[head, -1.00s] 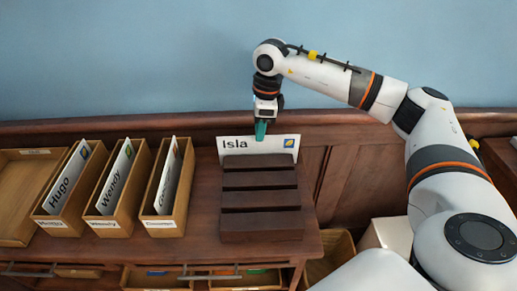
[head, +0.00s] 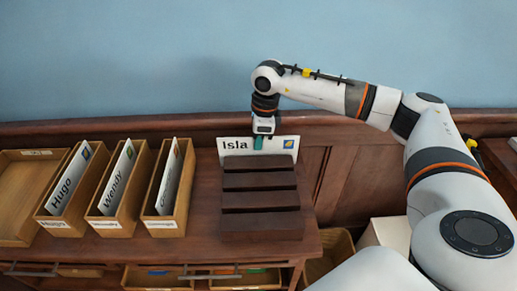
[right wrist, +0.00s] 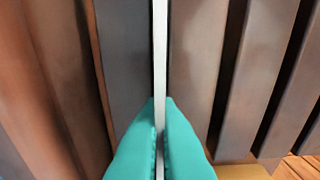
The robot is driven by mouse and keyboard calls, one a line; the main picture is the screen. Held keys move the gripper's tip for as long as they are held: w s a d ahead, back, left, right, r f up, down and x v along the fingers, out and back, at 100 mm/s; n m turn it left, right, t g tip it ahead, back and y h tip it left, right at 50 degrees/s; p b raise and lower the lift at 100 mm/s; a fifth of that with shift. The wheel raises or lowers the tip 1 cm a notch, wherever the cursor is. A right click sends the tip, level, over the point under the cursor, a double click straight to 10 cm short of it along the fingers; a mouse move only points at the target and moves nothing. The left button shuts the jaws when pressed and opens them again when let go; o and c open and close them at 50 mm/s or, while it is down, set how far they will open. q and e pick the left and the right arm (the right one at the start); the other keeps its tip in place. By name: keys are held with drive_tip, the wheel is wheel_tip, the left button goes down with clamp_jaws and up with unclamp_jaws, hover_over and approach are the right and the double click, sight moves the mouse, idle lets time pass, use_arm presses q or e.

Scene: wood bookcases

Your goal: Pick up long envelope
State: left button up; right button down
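The long envelope (head: 237,146), white with the name "Isla" and a blue-and-yellow stamp, stands upright in the rear slot of a dark slotted wooden rack (head: 262,225). My right gripper (head: 258,143) is at its top edge, with a teal finger in front of the paper. In the right wrist view the envelope (right wrist: 160,45) shows edge-on as a thin white strip. The two teal fingers of my right gripper (right wrist: 160,115) lie close against both sides of it, shut on it. The envelope's lower part is hidden by the rack. My left gripper is not in view.
Three wooden boxes hold upright envelopes marked "Hugo" (head: 67,188), "Wendy" (head: 117,178) and a partly hidden name (head: 167,185). An empty wooden tray (head: 22,222) is at the far left. The wall and its wooden ledge (head: 190,129) are close behind the rack.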

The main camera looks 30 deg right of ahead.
drive_tip(key=shift+r, duration=0.1)
wheel_tip(320, 180, up, 10)
drive_tip(key=shift+f+b, duration=0.1)
drive_tip(key=shift+b, duration=0.45)
